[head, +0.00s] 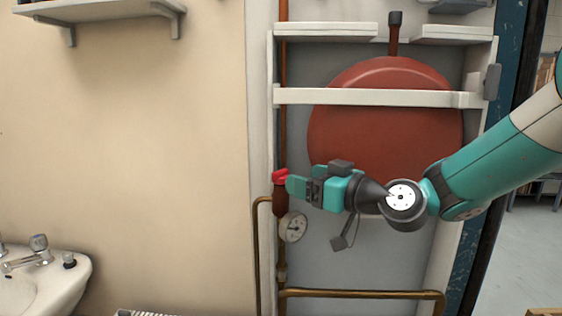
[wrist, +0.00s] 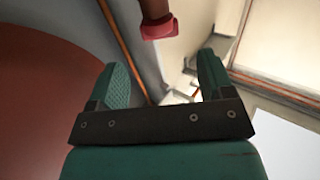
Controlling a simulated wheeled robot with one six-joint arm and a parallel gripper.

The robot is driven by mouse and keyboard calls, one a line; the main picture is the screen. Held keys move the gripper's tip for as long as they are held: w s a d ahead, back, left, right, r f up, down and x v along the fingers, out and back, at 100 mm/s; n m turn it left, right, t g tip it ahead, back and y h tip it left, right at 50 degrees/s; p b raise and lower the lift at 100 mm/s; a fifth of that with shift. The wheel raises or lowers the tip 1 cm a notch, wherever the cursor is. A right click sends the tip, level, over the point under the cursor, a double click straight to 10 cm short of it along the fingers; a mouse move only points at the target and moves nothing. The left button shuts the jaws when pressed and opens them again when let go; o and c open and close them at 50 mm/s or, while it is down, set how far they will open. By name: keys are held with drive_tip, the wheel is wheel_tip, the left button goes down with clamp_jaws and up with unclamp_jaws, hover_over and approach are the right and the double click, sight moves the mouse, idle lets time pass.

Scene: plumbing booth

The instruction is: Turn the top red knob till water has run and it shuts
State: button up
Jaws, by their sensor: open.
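The top red knob (head: 279,176) sits on the vertical copper pipe at the left side of the white frame. My gripper (head: 290,186) is just right of the knob in the head view, its fingers pointing left toward it. In the wrist view the red knob (wrist: 160,27) shows at the top, beyond the fingertips and between their two lines. My gripper (wrist: 168,75) is open there, with nothing between its green fingers.
A round red tank (head: 385,125) stands behind my gripper inside the white frame (head: 375,97). A pressure gauge (head: 293,227) is below the knob. A white sink (head: 60,275) with a tap is at lower left.

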sight(283, 174)
drive_tip(key=p+x, duration=0.2)
drive_tip(key=x, duration=0.5)
drive_tip(key=shift+w+a, duration=0.1)
drive_tip(key=shift+a, duration=0.15)
drive_tip(key=c, duration=0.9)
drive_tip(key=shift+f, duration=0.15)
